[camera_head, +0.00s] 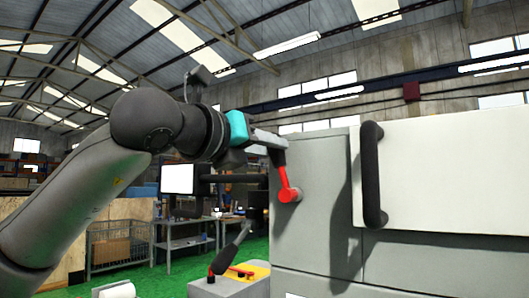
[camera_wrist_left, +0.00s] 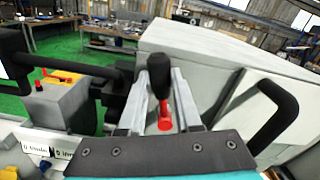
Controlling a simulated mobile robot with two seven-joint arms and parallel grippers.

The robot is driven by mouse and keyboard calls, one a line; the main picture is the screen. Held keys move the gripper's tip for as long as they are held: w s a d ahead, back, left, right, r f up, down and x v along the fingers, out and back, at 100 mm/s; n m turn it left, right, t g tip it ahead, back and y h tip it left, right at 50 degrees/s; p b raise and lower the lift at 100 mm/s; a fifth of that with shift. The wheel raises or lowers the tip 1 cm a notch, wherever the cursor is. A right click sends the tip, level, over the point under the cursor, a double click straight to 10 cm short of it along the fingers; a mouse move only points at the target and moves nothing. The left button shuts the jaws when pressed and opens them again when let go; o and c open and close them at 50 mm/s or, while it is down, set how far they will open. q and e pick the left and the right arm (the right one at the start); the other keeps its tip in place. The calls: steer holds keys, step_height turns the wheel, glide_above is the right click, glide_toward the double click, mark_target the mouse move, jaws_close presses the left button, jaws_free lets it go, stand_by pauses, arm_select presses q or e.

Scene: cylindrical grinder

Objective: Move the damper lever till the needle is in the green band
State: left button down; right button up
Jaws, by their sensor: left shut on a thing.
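The red damper lever (camera_head: 285,178) stands at the left side of the grey machine cabinet, its round red hub (camera_head: 290,195) low and its arm pointing up. My left gripper (camera_head: 270,141) reaches its upper end from the left and covers the grip there. In the left wrist view, the lever's black grip (camera_wrist_left: 159,80) lies between the two fingers of my left gripper (camera_wrist_left: 159,92), which is shut on it. A red part of the lever (camera_wrist_left: 165,124) shows below the grip. No needle or green band can be made out in either view. My right gripper is not in view.
A black bar handle (camera_head: 371,175) stands out from the pale machine cover (camera_head: 445,170), right of the lever. A yellow-topped control box (camera_head: 250,272) with a black stick is below. Behind, a monitor (camera_head: 177,179) and workbenches stand on green floor.

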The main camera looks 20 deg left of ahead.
arm_select(q)
steer(key=c, duration=0.6)
jaws_free()
steer(key=b+v, duration=0.3)
steer(key=v, duration=1.2)
steer(key=shift+s+b, duration=0.2)
steer(key=shift+b, duration=0.15)
